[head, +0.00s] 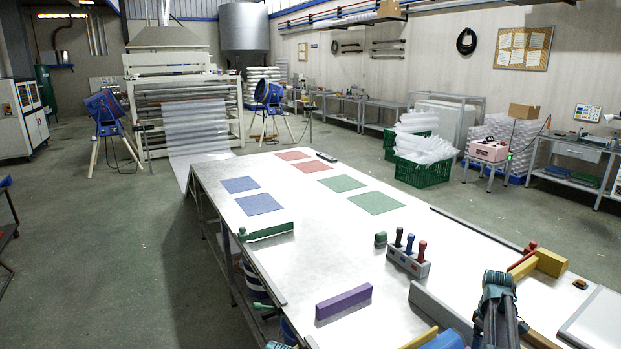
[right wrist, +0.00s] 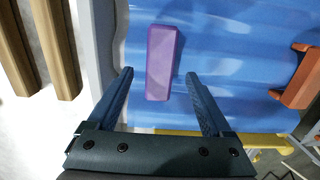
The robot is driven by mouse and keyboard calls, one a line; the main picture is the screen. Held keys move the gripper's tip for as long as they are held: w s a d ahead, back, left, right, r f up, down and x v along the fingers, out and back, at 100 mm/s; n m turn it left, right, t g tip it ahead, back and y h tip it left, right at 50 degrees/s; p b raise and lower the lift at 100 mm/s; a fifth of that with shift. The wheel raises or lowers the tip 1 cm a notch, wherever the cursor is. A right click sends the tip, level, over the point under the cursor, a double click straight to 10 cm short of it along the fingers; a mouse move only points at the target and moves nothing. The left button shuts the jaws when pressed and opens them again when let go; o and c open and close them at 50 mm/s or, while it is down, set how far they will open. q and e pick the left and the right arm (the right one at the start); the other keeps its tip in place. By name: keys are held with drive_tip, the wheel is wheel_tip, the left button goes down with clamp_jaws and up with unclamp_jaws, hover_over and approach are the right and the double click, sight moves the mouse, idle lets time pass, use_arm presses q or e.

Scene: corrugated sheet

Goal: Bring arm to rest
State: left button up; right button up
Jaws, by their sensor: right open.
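A purple block (right wrist: 163,62) lies on a blue corrugated sheet (right wrist: 225,60), just beyond the fingertips. In the head view, a teal and grey part of my arm stands at the lower right; the right fingertips cannot be made out there. A small teal piece shows at the bottom edge, possibly part of my left arm; the left gripper does not show.
A long white table (head: 300,262) carries a purple bar (head: 343,301), a green bar (head: 266,231), a stamp rack (head: 408,262) and several flat coloured patches. An orange piece (right wrist: 300,78) and a yellow bar (right wrist: 265,140) are near the right gripper. The table's middle is mostly clear.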

drive_tip(key=shift+r+p, duration=1.5)
drive_tip(key=shift+r, duration=0.5)
